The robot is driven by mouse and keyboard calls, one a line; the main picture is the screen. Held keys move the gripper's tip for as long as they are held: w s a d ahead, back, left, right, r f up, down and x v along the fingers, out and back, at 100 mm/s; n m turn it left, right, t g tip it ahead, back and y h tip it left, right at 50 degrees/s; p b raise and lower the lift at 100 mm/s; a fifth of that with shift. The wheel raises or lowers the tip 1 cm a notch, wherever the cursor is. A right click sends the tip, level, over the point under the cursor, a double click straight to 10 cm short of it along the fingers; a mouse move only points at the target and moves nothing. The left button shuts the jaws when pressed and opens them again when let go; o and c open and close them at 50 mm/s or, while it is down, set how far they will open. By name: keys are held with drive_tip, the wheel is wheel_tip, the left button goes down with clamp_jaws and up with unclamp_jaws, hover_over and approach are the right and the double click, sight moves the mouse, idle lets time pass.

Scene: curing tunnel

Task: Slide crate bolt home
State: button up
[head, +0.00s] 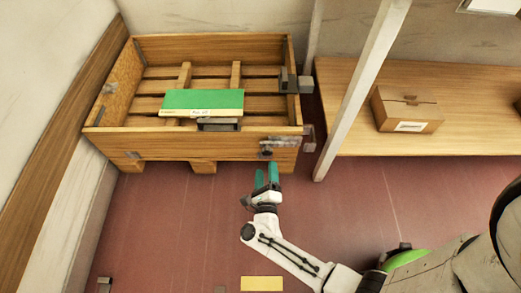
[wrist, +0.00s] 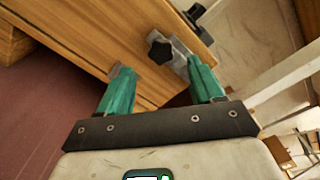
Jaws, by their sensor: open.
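The wooden crate (head: 190,147) stands at the upper left in the head view, and its side fills the upper part of the wrist view (wrist: 95,35). A grey metal bolt (head: 284,141) is at the right end of the crate's front wall, with a dark knob (head: 266,154) below it. In the wrist view a black star-shaped knob (wrist: 159,53) sits beside the grey metal (wrist: 181,50). My gripper (head: 267,176) is just in front of this corner. Its teal fingers (wrist: 160,72) are open and apart, with the knob seen between and beyond their tips. I cannot tell whether they touch anything.
A green-topped block (head: 203,98) lies inside the slatted crate. A pale upright post (head: 362,90) stands right of the crate, before a wooden shelf (head: 340,115) with a cardboard box (head: 410,112). A yellow block (head: 261,283) is at the bottom edge. The red floor before the crate is mostly clear.

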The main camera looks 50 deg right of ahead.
sight(266, 153)
drive_tip(key=b+x, duration=0.1)
drive_tip(key=x, duration=0.9)
drive_tip(key=shift+b, duration=0.4)
drive_tip(key=shift+c, duration=0.2)
